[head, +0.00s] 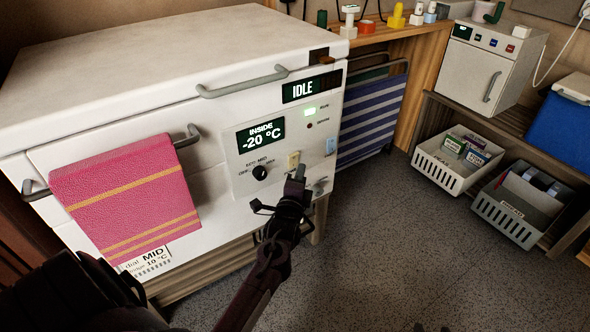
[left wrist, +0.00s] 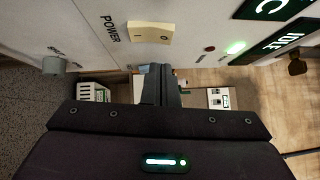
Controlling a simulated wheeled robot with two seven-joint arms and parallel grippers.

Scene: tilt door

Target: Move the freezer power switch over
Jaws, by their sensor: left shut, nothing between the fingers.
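The cream power switch (head: 293,160) is on the freezer's front panel (head: 262,150), right of the dial. In the left wrist view the switch (left wrist: 150,32) sits beside the word POWER and carries small marks on its face; which way it is tipped I cannot tell. My left gripper (head: 298,174) is just below and in front of the switch. Its fingers (left wrist: 157,72) are together and empty, with a small gap to the switch in the left wrist view. Two small dark tips at the head view's bottom edge may be my right gripper (head: 432,328).
The freezer (head: 150,60) shows IDLE and -20 °C, with a green lamp (head: 310,112) lit. A pink towel (head: 128,195) hangs on its handle at left. A striped folding chair (head: 372,120) stands right of it. Baskets (head: 450,170) are further right. The floor in front is clear.

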